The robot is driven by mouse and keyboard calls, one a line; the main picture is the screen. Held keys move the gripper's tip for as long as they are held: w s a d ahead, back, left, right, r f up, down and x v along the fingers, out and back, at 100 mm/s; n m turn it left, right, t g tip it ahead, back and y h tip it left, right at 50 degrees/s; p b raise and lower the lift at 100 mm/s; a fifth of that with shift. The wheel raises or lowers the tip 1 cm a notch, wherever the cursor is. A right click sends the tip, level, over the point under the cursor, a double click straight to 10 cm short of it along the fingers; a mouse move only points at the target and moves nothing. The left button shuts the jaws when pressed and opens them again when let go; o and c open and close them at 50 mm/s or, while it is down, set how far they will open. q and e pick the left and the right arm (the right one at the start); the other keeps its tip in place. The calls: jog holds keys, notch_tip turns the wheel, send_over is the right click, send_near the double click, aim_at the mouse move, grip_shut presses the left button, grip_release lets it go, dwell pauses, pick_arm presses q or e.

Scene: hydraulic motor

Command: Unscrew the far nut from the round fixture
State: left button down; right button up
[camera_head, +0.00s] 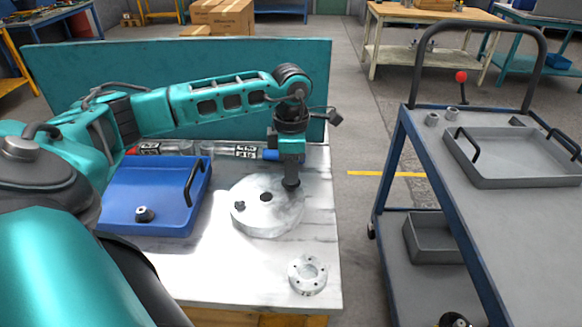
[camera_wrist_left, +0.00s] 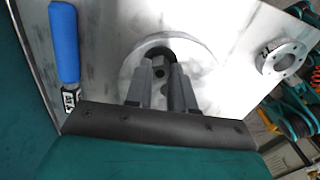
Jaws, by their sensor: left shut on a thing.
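The round fixture (camera_head: 262,222) is a pale grey disc lying flat on the marble-look table top. A dark nut (camera_head: 239,206) sits at its left edge, and a dark round hole or fitting (camera_head: 266,197) shows near its middle. My left gripper (camera_head: 291,182) points straight down at the fixture's right far side, with its fingertips shut on a dark nut. In the left wrist view, the two fingers of my left gripper (camera_wrist_left: 161,66) close around the dark nut (camera_wrist_left: 160,52) on the pale disc (camera_wrist_left: 200,50). The fingers hide much of this nut. My right gripper is out of view.
A blue tray (camera_head: 120,222) at the left holds one loose nut (camera_head: 145,214). A flanged ring (camera_head: 307,275) lies near the table's front right. A blue-handled tool (camera_head: 235,151) lies behind the fixture. A cart with a grey tray (camera_head: 525,180) stands at the right.

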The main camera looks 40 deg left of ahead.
pick_arm(q)
jog(key=n+p, duration=0.1)
jog(key=n, duration=0.3)
jog(key=shift+r, duration=0.1)
jog(key=shift+n, duration=0.8)
jog(key=shift+n+p, duration=0.65)
jog(key=shift+n, duration=1.65)
jog(key=c, duration=1.2)
grip_release()
